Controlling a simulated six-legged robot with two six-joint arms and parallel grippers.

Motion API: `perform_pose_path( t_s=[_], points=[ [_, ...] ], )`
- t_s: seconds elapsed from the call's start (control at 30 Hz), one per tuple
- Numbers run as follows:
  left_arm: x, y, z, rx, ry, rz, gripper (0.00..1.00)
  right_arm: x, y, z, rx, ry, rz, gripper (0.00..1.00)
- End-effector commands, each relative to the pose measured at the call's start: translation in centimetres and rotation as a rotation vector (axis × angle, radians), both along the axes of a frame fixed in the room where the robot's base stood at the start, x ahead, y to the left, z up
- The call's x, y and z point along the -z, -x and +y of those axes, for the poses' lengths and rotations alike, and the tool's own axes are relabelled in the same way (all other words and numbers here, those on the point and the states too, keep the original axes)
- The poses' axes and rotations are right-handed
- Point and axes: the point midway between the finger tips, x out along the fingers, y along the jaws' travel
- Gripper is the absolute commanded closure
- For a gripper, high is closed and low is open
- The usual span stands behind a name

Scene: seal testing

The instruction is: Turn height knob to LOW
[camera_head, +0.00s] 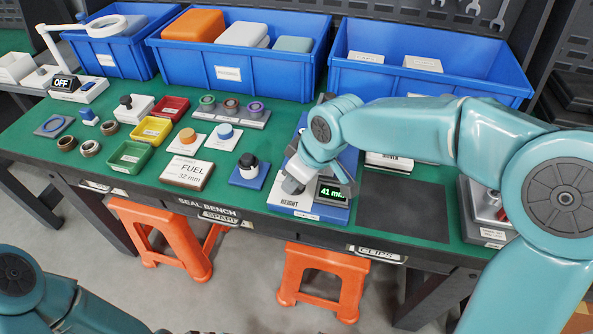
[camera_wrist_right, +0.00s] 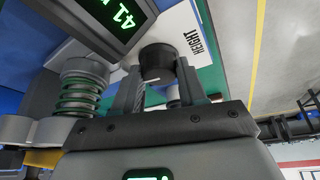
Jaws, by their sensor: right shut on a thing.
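The height station is a blue and white base (camera_head: 312,211) with a HEIGHT label at the bench's front edge. Its small display (camera_head: 332,193) reads about "41 mm"; the wrist view shows "41" on it, cut off (camera_wrist_right: 120,17). The black height knob (camera_wrist_right: 157,61) sits beside the HEIGHT label in the wrist view, with a small white mark on it. My right gripper (camera_head: 293,184) is shut on the knob, a finger on each side. No LOW marking is readable. My left gripper is out of view.
Blue bins (camera_head: 239,71) line the back of the green bench (camera_head: 112,190). Left of the station are a black-topped knob on a blue base (camera_head: 248,172), a FUEL block (camera_head: 187,175) and small trays. A dark mat (camera_head: 402,208) lies to the right. Orange stools (camera_head: 322,268) stand below.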

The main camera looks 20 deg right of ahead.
Motion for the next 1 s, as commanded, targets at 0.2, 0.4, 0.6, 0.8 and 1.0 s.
perform_pose_path(
  t_s=[0.2, 0.4, 0.6, 0.8, 1.0],
  points=[
    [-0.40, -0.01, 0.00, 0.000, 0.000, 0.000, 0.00, 0.01, -0.01, -0.12, -0.040, 0.002, 0.000, 0.89],
    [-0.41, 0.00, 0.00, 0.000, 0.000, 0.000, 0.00, 0.07, -0.02, -0.11, -0.049, 0.003, 0.001, 0.89],
    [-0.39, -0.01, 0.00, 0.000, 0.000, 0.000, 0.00, 0.07, -0.02, -0.10, -0.048, 0.003, 0.000, 0.89],
    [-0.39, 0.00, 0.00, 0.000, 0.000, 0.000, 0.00, 0.05, -0.05, -0.12, -0.047, 0.002, 0.000, 0.34],
    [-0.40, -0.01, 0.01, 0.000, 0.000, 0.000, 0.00, -0.01, -0.10, -0.15, -0.045, 0.002, -0.003, 0.34]
  ],
)
